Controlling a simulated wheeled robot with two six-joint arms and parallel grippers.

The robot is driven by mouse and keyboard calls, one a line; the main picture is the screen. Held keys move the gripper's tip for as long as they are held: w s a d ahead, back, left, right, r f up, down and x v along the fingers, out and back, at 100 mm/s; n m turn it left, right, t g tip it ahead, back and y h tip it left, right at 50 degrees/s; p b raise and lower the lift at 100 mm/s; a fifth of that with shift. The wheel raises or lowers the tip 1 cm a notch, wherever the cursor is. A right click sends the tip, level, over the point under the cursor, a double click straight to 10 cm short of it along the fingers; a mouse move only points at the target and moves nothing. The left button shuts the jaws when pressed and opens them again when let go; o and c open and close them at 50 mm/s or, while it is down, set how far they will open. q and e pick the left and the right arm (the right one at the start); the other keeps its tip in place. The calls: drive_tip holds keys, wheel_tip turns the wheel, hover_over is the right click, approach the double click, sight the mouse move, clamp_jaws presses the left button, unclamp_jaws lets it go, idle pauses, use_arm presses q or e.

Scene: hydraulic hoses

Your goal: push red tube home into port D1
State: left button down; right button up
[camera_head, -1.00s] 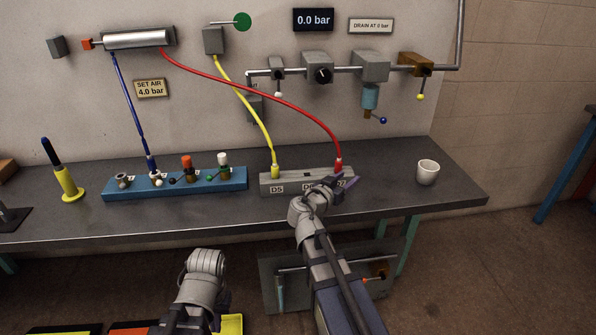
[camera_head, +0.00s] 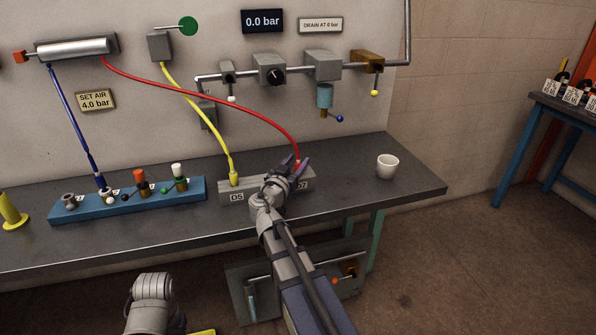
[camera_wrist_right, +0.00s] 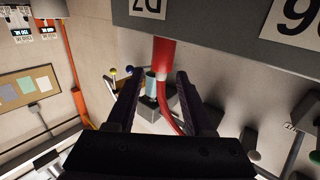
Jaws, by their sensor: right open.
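The red tube (camera_head: 235,107) runs from the wall cylinder down to the grey port block (camera_head: 237,197), its lower end at the block's right part. In the right wrist view its red end (camera_wrist_right: 164,53) meets the block beside a label that looks like D7; I cannot read a D1 label. My right gripper (camera_head: 295,168) is at that end and hides part of it. In the right wrist view the right gripper (camera_wrist_right: 158,78) is open, its fingers either side of the tube line, without visible grip. How deep the tube sits is unclear. Only a left arm link shows; my left gripper is outside the views.
A yellow tube (camera_head: 205,117) stands in the block's left end. A blue valve manifold (camera_head: 130,200) lies to the left. A white cup (camera_head: 388,166) stands to the right. The gauge (camera_head: 262,21) reads 0.0 bar. Bench space between block and cup is clear.

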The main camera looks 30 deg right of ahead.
drive_tip(key=x, duration=0.5)
drive_tip(key=shift+f, duration=0.15)
drive_tip(key=shift+a, duration=0.15)
clamp_jaws()
